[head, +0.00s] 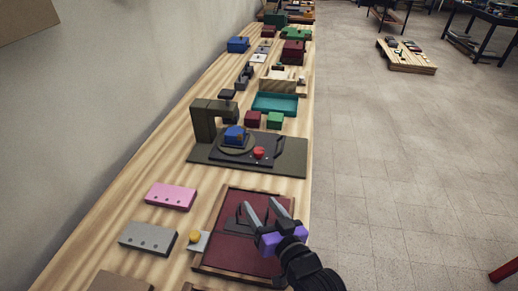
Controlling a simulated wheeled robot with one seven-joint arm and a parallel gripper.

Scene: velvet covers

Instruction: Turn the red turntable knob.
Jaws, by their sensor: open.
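The red turntable knob (259,153) is a small red cap on the right front part of a dark turntable base (270,163), in the middle of the bench. A round plate on that base carries a blue block (235,136). My gripper (263,209) is open and empty. It is nearer to the camera than the knob, over the dark red tray, and apart from the knob. Its two grey fingers point up and left in the picture. The knob is in plain view.
A dark arch-like stand (204,120) rises behind the turntable's left. A dark red wood-rimmed tray (211,229) lies below my gripper. A pink block (171,196), grey block (148,237) and yellow knob (195,236) lie left. A teal tray (275,104) stands beyond. The wall bounds the left.

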